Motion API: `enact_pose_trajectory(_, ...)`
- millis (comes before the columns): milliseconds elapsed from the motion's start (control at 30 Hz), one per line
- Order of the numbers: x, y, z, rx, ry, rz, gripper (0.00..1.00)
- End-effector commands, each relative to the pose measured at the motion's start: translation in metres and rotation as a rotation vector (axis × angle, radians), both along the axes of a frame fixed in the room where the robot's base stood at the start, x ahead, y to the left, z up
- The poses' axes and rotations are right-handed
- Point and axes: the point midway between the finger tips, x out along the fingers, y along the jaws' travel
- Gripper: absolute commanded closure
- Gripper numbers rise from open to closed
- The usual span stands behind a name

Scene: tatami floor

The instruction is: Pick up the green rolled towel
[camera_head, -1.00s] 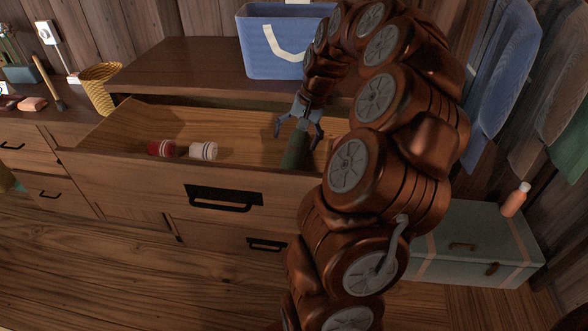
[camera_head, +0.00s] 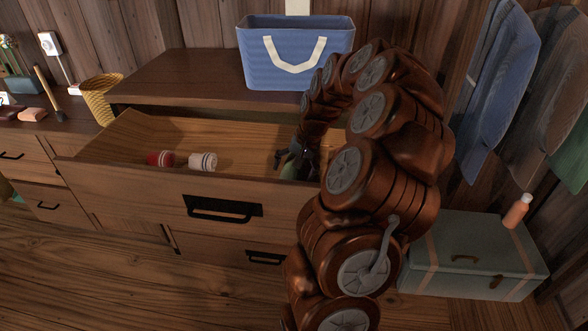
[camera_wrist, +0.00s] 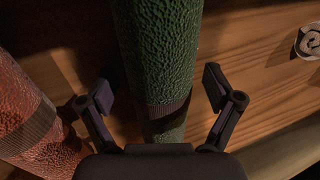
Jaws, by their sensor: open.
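The green rolled towel (camera_wrist: 160,60) lies in the open drawer (camera_head: 120,180). In the wrist view it runs from the top edge down between my fingers, with a darker band around it. My gripper (camera_wrist: 158,92) is open, one finger on each side of the towel, with a gap showing on both sides. In the head view my gripper (camera_head: 287,160) is low inside the drawer at its right part, and only a small piece of the green towel (camera_head: 290,172) shows beneath it. My arm hides the drawer's right end.
A rust-coloured roll (camera_wrist: 30,115) lies close to the left finger. A white roll's end (camera_wrist: 310,42) shows at right. A red roll (camera_head: 160,158) and a white roll (camera_head: 203,161) lie in the drawer's left part. A blue bag (camera_head: 296,75) stands on the cabinet behind.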

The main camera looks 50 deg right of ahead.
Motion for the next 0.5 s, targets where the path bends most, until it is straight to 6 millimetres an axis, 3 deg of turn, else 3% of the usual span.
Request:
enact_pose_trajectory(167, 0.0003, -0.0004, 0.0009, -0.001, -0.002, -0.001, 0.1)
enact_pose_trajectory(500, 0.0004, -0.0006, 0.0012, -0.002, -0.002, -0.001, 0.46)
